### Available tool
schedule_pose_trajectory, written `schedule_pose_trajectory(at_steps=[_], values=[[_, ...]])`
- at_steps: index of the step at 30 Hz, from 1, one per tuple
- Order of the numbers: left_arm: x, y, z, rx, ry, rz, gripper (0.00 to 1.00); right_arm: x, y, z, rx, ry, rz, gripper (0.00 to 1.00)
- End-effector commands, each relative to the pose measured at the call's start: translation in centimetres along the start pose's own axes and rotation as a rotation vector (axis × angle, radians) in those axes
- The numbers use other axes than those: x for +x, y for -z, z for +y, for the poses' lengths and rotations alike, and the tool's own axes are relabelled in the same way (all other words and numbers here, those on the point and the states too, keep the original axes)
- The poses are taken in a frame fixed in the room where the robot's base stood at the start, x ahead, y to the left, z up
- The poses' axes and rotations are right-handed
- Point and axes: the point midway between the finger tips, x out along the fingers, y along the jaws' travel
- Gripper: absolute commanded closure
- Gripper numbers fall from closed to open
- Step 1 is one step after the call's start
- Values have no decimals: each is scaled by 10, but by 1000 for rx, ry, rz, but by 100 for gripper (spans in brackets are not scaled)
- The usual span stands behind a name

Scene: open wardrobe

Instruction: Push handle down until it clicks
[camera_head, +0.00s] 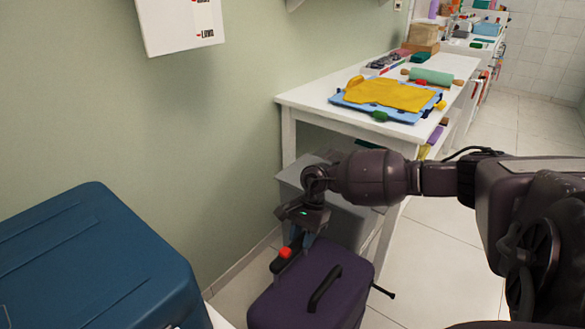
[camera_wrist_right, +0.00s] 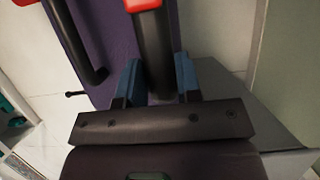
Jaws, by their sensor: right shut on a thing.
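A purple suitcase (camera_head: 315,290) stands on the floor in the lower middle of the head view. Its dark pull handle (camera_head: 279,264) with a red part (camera_head: 285,253) is at the suitcase's upper left edge. A separate black carry grip (camera_head: 325,288) is on the suitcase's top. My right gripper (camera_head: 296,240) is at the pull handle from above. In the right wrist view the blue fingers of my right gripper (camera_wrist_right: 158,80) are shut on the dark handle bar (camera_wrist_right: 153,45), one on each side. My left gripper is not in view.
A large blue suitcase (camera_head: 90,265) fills the lower left of the head view. Tiled floor (camera_head: 425,250) is clear to the right.

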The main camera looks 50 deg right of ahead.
Motion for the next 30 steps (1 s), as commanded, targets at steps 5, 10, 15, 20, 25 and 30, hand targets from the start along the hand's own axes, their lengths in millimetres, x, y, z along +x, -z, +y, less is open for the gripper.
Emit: schedule_pose_trajectory(at_steps=[5, 10, 15, 20, 25, 30], values=[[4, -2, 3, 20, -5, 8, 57, 29, 12, 2, 4, -9, -1, 100], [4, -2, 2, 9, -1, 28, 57, 35, 14, 1, 2, -4, -1, 100], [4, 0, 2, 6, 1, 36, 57, 36, 15, 1, 1, -2, 0, 100], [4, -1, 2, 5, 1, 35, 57, 37, 15, 2, 2, -4, 0, 100], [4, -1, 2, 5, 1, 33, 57, 38, 15, 2, 2, -4, 0, 50], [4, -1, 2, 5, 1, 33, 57, 35, 14, 1, 1, -1, 0, 43]])
